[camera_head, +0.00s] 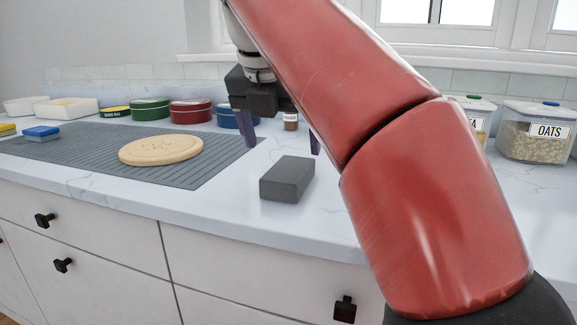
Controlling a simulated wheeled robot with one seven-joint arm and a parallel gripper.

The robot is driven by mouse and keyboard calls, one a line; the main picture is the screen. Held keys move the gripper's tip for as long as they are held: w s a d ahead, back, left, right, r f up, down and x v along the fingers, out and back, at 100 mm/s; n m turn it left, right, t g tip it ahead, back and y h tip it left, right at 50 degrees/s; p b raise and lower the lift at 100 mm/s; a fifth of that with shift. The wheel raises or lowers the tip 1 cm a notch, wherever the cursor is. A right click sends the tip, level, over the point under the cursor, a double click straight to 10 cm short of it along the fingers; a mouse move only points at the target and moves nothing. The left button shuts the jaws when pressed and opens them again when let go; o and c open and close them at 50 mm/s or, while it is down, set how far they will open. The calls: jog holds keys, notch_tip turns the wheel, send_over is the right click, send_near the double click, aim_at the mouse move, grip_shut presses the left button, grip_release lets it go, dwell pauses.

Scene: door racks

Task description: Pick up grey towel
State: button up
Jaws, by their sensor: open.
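A dark grey block-shaped thing (287,179), which looks like the folded grey towel, lies on the white marble counter near its front edge, right of the grey ribbed mat. My gripper (282,144) is open with its purple fingers pointing down. It appears above and behind the grey towel in the picture, apart from it, with nothing between the fingers. My red arm hides part of the right finger and the counter to the right.
A round wooden board (161,150) lies on the ribbed mat (75,148). Several tins stand behind, including a green tin (150,109) and a red tin (191,111). A blue-topped sponge (42,133) is at left. An oats container (537,130) stands at right.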

aim_at(289, 168)
jog(key=shift+b+x, duration=0.45)
jog(key=shift+x, duration=0.55)
jog(key=b+x, duration=0.2)
jog(key=x, duration=0.3)
jog(key=shift+w+d+f, duration=0.1)
jog(key=shift+w+f, duration=0.1)
jog(key=shift+r, duration=0.1)
jog(key=c, duration=1.2)
jog(key=shift+r, duration=0.1)
notch_tip(289, 168, up, 8)
jog(key=p, duration=0.4)
jog(key=shift+w+r+p, duration=0.1)
jog(key=shift+r+p, duration=0.1)
jog(key=shift+p, duration=0.2)
jog(key=shift+b, duration=0.4)
jog(key=shift+r, duration=0.7)
